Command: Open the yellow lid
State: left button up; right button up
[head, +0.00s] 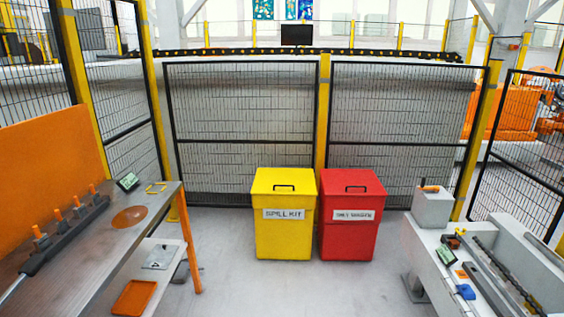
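A yellow bin (284,232) labelled "SPILL KIT" stands on the floor in the middle of the head view, in front of the fence. Its yellow lid (285,179) is closed and has a dark handle (284,187) near its middle. Neither of my grippers shows in this view.
A red bin (348,240) with a red lid stands close to the right of the yellow bin. A bench (75,265) is at left, a grey machine table (435,270) at right. A mesh fence (245,120) stands behind. The floor (225,275) before the bins is clear.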

aim_at(267, 182)
jog(key=i, duration=1.7)
jog(key=i+u, duration=0.1)
jog(key=i, duration=0.45)
jog(key=i+l+u, duration=0.1)
jog(key=i, duration=0.45)
jog(key=i+l+u, duration=0.1)
jog(key=i, duration=0.4)
jog(key=i+l+u, duration=0.35)
jog(key=i, duration=0.15)
jog(key=i+l+u, duration=0.3)
jog(key=i, duration=0.2)
